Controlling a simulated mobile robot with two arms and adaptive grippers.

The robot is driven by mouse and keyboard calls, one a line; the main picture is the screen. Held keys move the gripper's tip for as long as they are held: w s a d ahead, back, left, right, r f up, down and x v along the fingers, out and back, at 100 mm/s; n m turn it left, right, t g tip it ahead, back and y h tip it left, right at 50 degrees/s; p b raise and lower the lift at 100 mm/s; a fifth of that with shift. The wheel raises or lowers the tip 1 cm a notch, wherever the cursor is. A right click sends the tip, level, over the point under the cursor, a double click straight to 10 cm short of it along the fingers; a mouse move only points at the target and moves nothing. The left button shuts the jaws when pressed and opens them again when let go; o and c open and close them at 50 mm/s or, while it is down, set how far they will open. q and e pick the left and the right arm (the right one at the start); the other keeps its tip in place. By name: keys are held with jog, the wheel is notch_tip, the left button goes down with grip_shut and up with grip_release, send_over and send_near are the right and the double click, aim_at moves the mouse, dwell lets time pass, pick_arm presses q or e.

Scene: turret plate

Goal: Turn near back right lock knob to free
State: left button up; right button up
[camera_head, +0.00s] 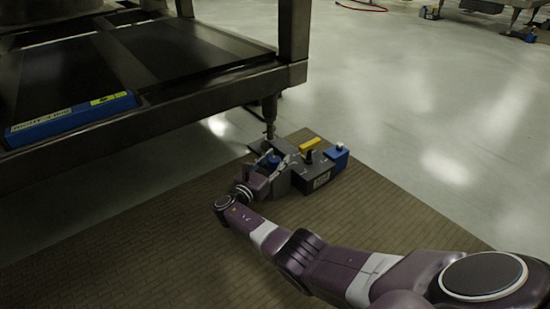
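A grey lock unit (316,176) sits on the brown mat beside the foot of a dark metal leg. On it I see a black knob (309,157), a yellow piece (309,144) and a blue block (337,154). My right gripper (274,163) is at the unit's left end, close to the leg's foot. A small blue part (271,159) shows at its fingers; it may be a knob. The fingers are small and dark here, so I cannot tell whether they grip it. My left gripper is out of view.
A dark metal frame (190,113) with a blue labelled bar (70,119) overhangs from the left, above and beside the gripper. The brown mat (150,250) lies around the unit. Pale open floor (400,110) stretches to the right. A red hose (362,6) lies far off.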

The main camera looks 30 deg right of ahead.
jog(key=shift+o, duration=1)
jog(key=v, duration=0.7)
jog(key=shift+s+a, duration=0.2)
jog(key=shift+r, duration=0.15)
